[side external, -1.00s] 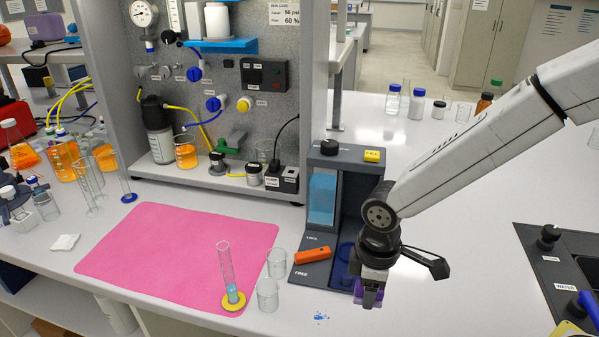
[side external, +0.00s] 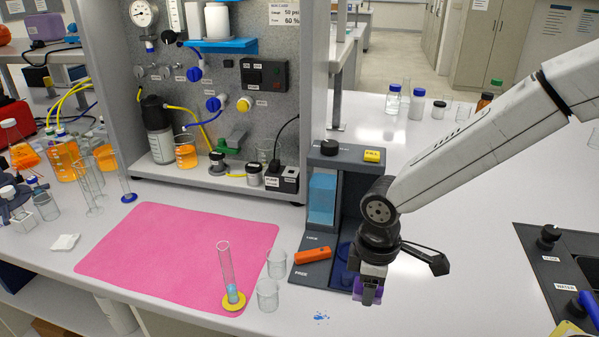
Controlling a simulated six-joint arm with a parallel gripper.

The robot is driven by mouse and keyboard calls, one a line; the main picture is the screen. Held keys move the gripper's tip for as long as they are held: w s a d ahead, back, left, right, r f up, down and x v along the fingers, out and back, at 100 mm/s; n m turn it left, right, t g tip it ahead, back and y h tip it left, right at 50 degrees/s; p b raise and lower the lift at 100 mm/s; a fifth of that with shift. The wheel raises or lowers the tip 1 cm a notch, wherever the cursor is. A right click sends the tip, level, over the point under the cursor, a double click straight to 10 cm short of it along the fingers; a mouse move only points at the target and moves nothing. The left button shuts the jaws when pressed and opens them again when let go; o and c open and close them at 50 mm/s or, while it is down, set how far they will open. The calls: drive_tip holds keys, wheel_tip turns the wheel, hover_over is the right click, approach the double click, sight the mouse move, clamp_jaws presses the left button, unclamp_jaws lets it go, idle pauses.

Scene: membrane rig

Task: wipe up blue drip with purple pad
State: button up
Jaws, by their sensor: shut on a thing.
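The blue drip (side external: 321,317) is a small patch of blue specks on the white bench near its front edge. My gripper (side external: 369,284) points down to the right of the drip and a little farther back. It is shut on the purple pad (side external: 368,296), which shows below and between the fingers. The pad is apart from the drip in the picture. I cannot tell whether the pad touches the bench. The fingers partly hide the pad.
A grey dispenser (side external: 322,203) with an orange lever (side external: 313,256) stands just behind and left of my gripper. Two empty beakers (side external: 268,295) and a cylinder (side external: 226,265) on a yellow base stand left of the drip by the pink mat (side external: 165,245).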

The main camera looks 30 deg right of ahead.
drive_tip(key=w+a+f, duration=0.2)
drive_tip(key=w+a, duration=0.5)
drive_tip(key=shift+w, duration=0.2)
drive_tip(key=shift+f, duration=0.1)
